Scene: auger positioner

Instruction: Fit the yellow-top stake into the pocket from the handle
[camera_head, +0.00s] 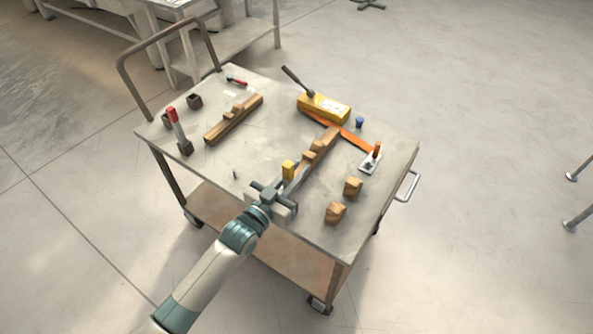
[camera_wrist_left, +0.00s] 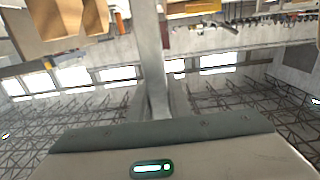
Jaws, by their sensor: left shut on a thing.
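The yellow-top stake (camera_head: 288,169) shows its yellow end just beyond my left gripper (camera_head: 272,197), over the near part of the cart top. My left gripper is shut on the stake; its lower part is mostly hidden by the gripper. In the left wrist view a grey bar (camera_wrist_left: 153,55), which looks like the stake's shaft, runs up from the gripper. Two small dark open pockets, one (camera_head: 195,101) behind the other (camera_head: 168,119), stand on the cart's left side, apart from the stake. A red-top stake (camera_head: 173,124) stands upright in a third pocket (camera_head: 186,148). My right gripper is out of view.
The cart top (camera_head: 215,165) also bears a notched wooden rail (camera_head: 233,119), a second one (camera_head: 318,147), a yellow box (camera_head: 324,107), an orange strip (camera_head: 355,140), a small orange-handled piece (camera_head: 371,158) and two wooden blocks (camera_head: 353,187). Its left middle is mostly clear.

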